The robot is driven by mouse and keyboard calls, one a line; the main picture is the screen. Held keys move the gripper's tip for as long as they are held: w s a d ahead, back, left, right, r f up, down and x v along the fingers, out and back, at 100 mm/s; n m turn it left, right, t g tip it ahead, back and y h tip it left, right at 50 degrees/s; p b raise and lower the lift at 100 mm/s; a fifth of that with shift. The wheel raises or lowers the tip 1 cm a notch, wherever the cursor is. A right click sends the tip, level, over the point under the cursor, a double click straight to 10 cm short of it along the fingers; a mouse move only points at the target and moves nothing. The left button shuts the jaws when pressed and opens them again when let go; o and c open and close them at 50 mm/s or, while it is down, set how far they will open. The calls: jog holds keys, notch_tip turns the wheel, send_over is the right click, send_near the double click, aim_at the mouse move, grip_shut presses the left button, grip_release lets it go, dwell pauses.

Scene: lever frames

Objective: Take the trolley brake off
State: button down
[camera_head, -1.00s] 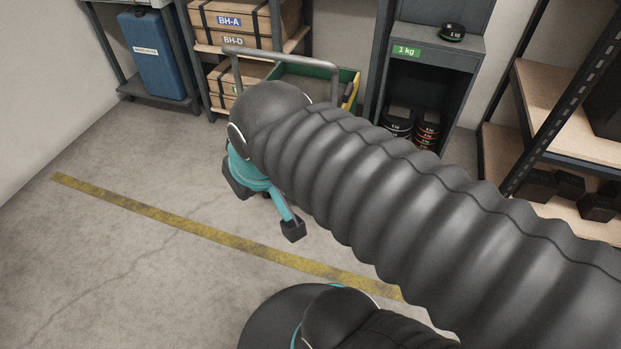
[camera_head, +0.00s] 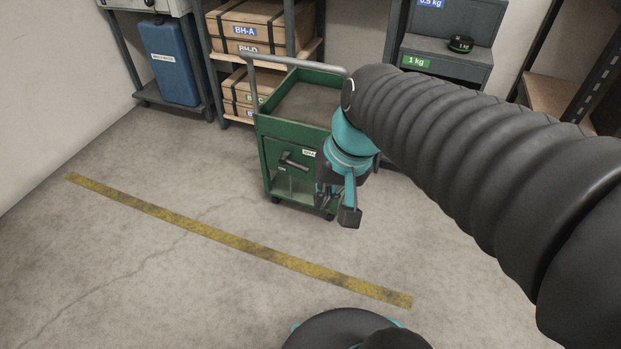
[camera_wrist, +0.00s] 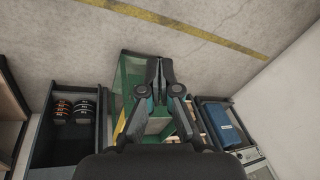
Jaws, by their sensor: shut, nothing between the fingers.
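The green trolley (camera_head: 262,130) stands in front of the shelves in the head view, with a grey push handle on top. A dark brake lever (camera_head: 293,161) sits on its front panel, with small labels around it that I cannot fully read. My gripper (camera_head: 347,217) hangs in front of the trolley's right side, to the right of the lever and apart from it in the picture. In the wrist view my gripper (camera_wrist: 160,62) is shut and empty, with the green trolley (camera_wrist: 128,75) behind it. The lever is not discernible in the wrist view.
Shelves with wooden boxes (camera_head: 246,28) stand behind the trolley. A blue container (camera_head: 171,62) is on a rack at the left. A grey cabinet (camera_head: 447,60) with weights is at the right. The floor around the yellow line (camera_head: 230,238) is clear.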

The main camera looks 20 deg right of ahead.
jog(key=w+a+f+m+g+y+b, duration=0.1)
jog(key=w+f+m+g+y+b, duration=0.1)
jog(key=w+f+m+y, duration=0.55)
jog(key=w+a+f+m+g+y+b, duration=0.1)
jog(key=w+a+f+m+y+b, duration=0.15)
jog(key=w+f+y, duration=0.8)
jog(key=w+d+f+m+t, duration=0.5)
jog(key=w+d+f+m, duration=0.2)
jog(key=w+f, duration=0.35)
jog(key=m+t+h+b, duration=0.2)
jog(key=m+t, duration=0.7)
jog(key=t, duration=0.1)
send_near(295, 165)
jog(key=shift+w+a+f, duration=0.15)
jog(key=shift+w+a, duration=1.65)
jog(key=shift+a, duration=0.3)
